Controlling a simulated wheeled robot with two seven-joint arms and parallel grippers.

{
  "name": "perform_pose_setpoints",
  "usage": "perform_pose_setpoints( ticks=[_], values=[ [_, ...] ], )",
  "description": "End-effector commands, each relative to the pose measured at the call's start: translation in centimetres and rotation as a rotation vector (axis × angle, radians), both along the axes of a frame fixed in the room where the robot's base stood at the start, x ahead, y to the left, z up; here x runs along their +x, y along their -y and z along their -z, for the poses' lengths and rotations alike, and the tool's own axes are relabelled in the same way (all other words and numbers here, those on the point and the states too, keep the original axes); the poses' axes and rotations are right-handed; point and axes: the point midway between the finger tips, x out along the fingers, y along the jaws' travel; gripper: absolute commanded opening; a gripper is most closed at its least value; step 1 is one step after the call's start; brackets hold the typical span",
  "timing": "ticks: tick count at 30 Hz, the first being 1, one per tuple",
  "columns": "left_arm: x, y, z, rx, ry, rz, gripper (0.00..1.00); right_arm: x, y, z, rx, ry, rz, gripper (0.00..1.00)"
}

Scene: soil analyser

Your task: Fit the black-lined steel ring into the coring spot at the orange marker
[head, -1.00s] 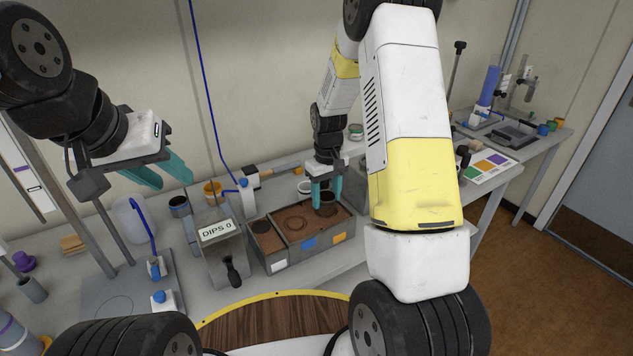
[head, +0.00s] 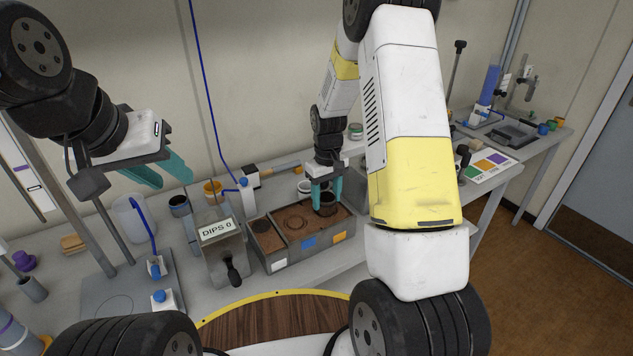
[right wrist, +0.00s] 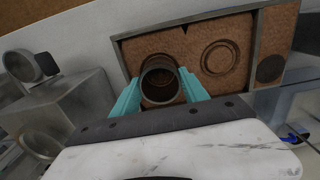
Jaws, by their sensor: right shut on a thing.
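The black-lined steel ring (head: 327,205) is held in my right gripper (head: 328,197), whose teal fingers are shut on its two sides. It is at the right end of the soil box (head: 288,259), behind the orange marker (head: 339,236) on the box front. In the right wrist view the ring (right wrist: 159,83) sits between the fingertips (right wrist: 160,92), over brown soil. I cannot tell whether it touches the soil or sits in it. My left gripper (head: 164,171) is open and empty, above the bench at the left.
The box also has a blue marker (head: 309,242), a white marker (head: 277,265) and a round groove (head: 296,223) in the soil. The DIPS holder (head: 220,250) stands close at its left. Cups stand behind. In the wrist view, ring-shaped pieces (right wrist: 28,67) show at left.

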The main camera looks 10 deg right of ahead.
Motion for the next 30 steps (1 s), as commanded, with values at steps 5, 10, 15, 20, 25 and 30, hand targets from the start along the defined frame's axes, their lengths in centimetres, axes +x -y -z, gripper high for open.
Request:
perform_pose_setpoints(
  ticks=[5,10,15,20,25,30],
  values=[
    [0.0,0.0,0.0,0.0,0.0,0.0,0.36,-0.02,0.0,0.42,0.0,-0.001,0.0,0.16],
    [0.0,0.0,0.0,0.0,0.0,0.0,0.36,0.0,0.0,0.74,0.0,0.0,0.0,0.16],
    [0.0,0.0,0.0,0.0,0.0,0.0,0.36,0.0,0.0,0.72,0.0,0.0,0.0,0.58],
    [0.0,0.0,0.0,0.0,0.0,0.0,0.36,0.0,0.0,0.72,0.0,0.0,0.0,0.77],
    [0.0,0.0,0.0,0.0,0.0,0.0,0.36,0.0,0.0,0.71,0.0,0.0,0.0,0.77],
    [0.0,0.0,0.0,0.0,0.0,0.0,0.36,0.05,0.0,-0.03,0.001,0.002,0.0,0.77]
  ],
)
